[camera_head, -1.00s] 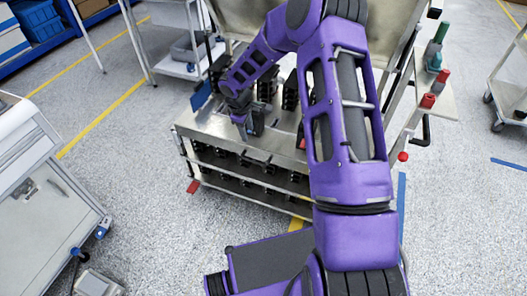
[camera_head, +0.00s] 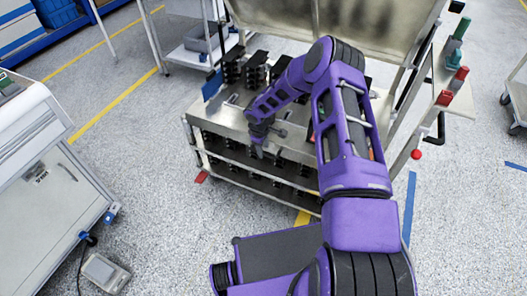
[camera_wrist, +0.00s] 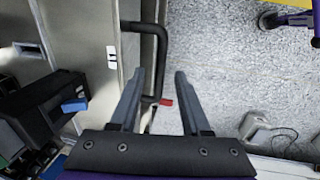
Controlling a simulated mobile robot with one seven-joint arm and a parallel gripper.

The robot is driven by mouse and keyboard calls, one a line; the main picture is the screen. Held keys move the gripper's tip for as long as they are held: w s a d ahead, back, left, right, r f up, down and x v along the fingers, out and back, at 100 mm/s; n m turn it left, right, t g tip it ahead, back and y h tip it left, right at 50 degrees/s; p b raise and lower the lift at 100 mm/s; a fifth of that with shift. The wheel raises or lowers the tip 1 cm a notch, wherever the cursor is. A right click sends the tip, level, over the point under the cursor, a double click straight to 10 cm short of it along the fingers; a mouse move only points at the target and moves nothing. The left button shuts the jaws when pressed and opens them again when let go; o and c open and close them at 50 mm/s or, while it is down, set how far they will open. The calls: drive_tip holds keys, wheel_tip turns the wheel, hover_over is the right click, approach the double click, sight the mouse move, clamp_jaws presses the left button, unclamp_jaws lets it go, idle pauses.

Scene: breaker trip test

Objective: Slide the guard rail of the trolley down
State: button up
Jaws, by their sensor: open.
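The metal trolley (camera_head: 225,114) stands ahead of me with its front side facing me. A thin front rail, seemingly the guard rail (camera_head: 222,160), runs along this side below the top; its exact extent is hard to tell. My gripper (camera_head: 259,152) points down at the trolley's front edge. In the wrist view, my gripper (camera_wrist: 153,85) is open and its fingers are apart. A black bent bar (camera_wrist: 161,55) sticks out from the trolley's side and passes between or below the fingers. I cannot tell whether it touches them or belongs to the rail.
Black breaker units (camera_head: 255,75) stand on the trolley top. A side shelf with red and green-handled items (camera_head: 455,85) is at the right. A white cabinet (camera_head: 45,160) stands left, with a small device (camera_head: 105,272) on the floor.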

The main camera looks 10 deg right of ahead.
drive_tip(key=shift+w+d+f, duration=0.1)
drive_tip(key=shift+w+f, duration=0.05)
drive_tip(key=shift+f, duration=0.85)
clamp_jaws()
idle(0.8)
